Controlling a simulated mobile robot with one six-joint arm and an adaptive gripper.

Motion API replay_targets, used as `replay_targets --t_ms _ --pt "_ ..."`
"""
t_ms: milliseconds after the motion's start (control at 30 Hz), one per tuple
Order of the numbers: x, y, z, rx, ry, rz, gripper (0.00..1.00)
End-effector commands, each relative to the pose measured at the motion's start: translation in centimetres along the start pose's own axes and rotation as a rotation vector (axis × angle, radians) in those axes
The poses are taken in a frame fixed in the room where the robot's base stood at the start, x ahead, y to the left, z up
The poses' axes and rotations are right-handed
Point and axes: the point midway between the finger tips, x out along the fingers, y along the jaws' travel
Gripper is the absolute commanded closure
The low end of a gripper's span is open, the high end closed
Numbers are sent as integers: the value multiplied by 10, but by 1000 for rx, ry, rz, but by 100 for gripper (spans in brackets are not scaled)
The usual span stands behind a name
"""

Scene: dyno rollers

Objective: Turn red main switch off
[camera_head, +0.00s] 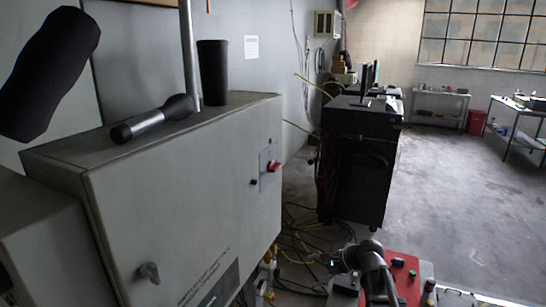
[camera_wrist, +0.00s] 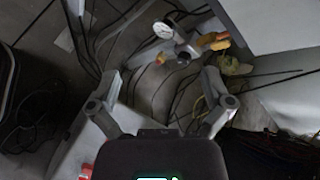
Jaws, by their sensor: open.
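The red main switch (camera_head: 273,166) is a small red handle on a light plate, on the right part of the grey cabinet's front (camera_head: 180,195). Its exact angle is too small to tell. My gripper (camera_head: 328,261) is low in the head view, below and to the right of the switch and well apart from it. In the wrist view my gripper (camera_wrist: 161,76) has its fingers spread with nothing between them. The red switch is not seen in the wrist view.
A black cart (camera_head: 358,155) stands behind. Cables (camera_head: 300,235), a gauge (camera_wrist: 163,30) and yellow-handled fittings (camera_wrist: 213,41) lie near my gripper.

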Motion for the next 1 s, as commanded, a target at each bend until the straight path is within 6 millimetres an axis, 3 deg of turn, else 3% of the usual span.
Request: replay_targets --t_ms 33,700,1000 --pt "-13 -20 12 37 -21 -25 0" --pt "-118 -182 101 574 -404 -283 0" --pt "-151 -222 120 723 -537 -325 0"
